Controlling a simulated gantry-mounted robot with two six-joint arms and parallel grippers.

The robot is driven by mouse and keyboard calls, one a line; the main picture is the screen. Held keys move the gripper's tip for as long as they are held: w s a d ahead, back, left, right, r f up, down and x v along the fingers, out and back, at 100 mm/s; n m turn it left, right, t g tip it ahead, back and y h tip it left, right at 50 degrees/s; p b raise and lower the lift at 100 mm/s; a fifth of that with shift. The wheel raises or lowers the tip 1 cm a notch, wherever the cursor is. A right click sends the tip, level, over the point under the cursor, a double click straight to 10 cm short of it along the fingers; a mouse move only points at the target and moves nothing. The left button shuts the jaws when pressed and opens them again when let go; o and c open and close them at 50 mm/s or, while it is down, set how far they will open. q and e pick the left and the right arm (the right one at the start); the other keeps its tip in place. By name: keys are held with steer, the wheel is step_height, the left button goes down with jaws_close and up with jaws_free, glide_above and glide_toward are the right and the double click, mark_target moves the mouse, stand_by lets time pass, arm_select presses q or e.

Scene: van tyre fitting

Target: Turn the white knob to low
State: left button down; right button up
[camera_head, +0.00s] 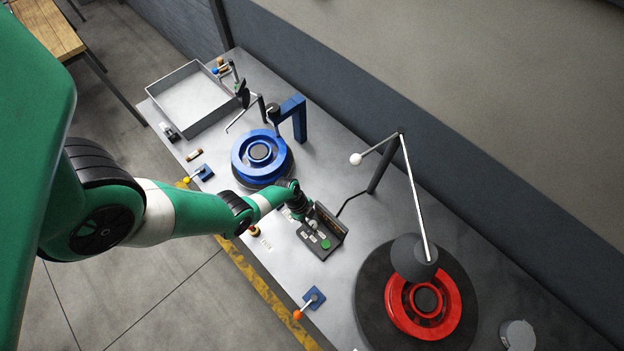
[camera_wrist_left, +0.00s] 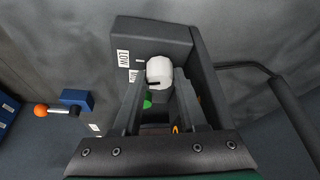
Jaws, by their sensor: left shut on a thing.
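The white knob (camera_wrist_left: 159,71) sits on a dark control box (camera_wrist_left: 150,35) in the left wrist view. A dark mark shows on the knob's lower side. A LOW label (camera_wrist_left: 124,58) is on the box to the left of the knob, with a second label (camera_wrist_left: 133,76) below it, too small to read surely. My left gripper (camera_wrist_left: 159,80) is shut on the knob, one finger on each side. In the head view my left gripper (camera_head: 304,212) is over the control box (camera_head: 325,246), and the knob is mostly hidden there. My right gripper is not in view.
A green button (camera_head: 325,244) is on the box. A lever with an orange ball (camera_head: 298,315) stands nearby. A blue wheel (camera_head: 262,156) stands at the far left, a red wheel (camera_head: 444,306) under a jointed arm at right. A grey tray (camera_head: 165,85) is at the back.

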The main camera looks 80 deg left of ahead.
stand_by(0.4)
arm_select(q)
steer(key=shift+c, duration=2.2)
jaws_free()
steer(key=shift+f, duration=0.1)
